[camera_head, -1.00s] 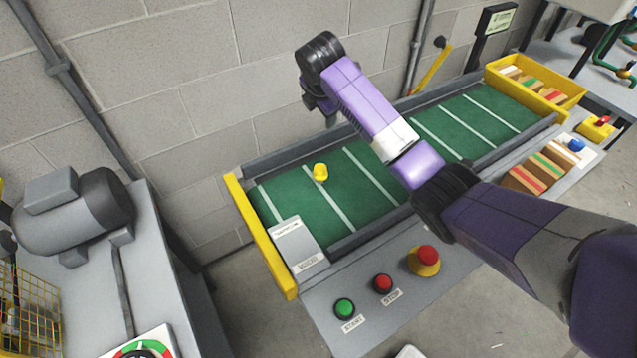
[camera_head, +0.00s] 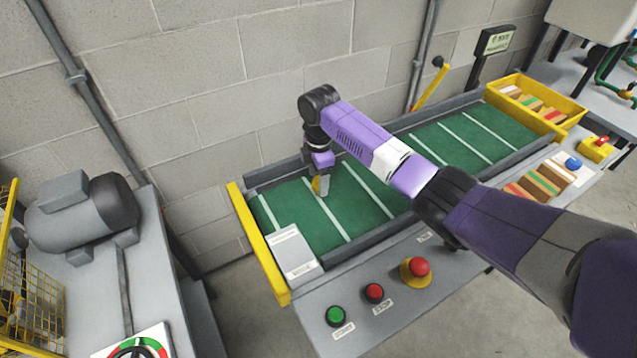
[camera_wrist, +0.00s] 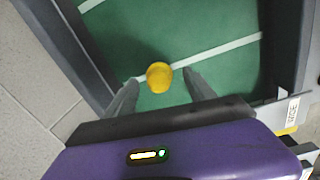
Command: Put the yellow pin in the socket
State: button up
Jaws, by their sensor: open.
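The yellow pin (camera_wrist: 159,77) stands on the green belt (camera_wrist: 220,75), close to a white stripe. In the head view the pin (camera_head: 316,184) is mostly hidden behind my gripper (camera_head: 325,190). My gripper points down over the belt. In the wrist view my gripper (camera_wrist: 160,90) is open, with one finger on each side of the pin and the pin near the fingertips. I cannot tell whether either finger touches it. A grey box with a label (camera_head: 292,252) sits at the belt's near left end; I cannot make out a socket in it.
Dark rails and a yellow end bar (camera_head: 258,245) edge the belt. The front panel has a green button (camera_head: 337,316), a red button (camera_head: 375,292) and a red mushroom button (camera_head: 419,267). A yellow bin (camera_head: 540,104) stands at the far right. The wall is close behind.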

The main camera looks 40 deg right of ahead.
jog(key=shift+f, duration=0.6)
jog(key=c, duration=1.3)
grip_shut()
jog(key=shift+w+r, duration=0.1)
